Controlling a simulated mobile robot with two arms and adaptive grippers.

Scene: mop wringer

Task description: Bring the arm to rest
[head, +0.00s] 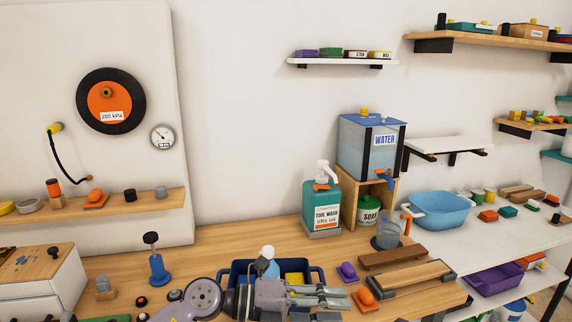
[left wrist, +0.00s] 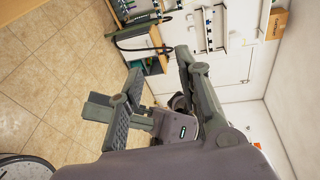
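My left arm comes in along the bottom of the head view, and its left gripper (head: 345,297) points right, over the front of the wooden workbench (head: 230,240). In the left wrist view the same gripper (left wrist: 158,62) has its two fingers apart with nothing between them. Behind it in the head view is a dark blue tray (head: 238,268) with a white-topped bottle and a yellow item in it; the arm hides its front. My right arm and gripper are not in view.
Near the fingertips are an orange knobbed block (head: 365,297), a purple knobbed block (head: 347,271) and a wooden-topped block (head: 410,276). A blue-based post (head: 158,268) stands left. A soap bottle (head: 321,205) and water tank (head: 368,150) stand behind. The air above the bench looks clear.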

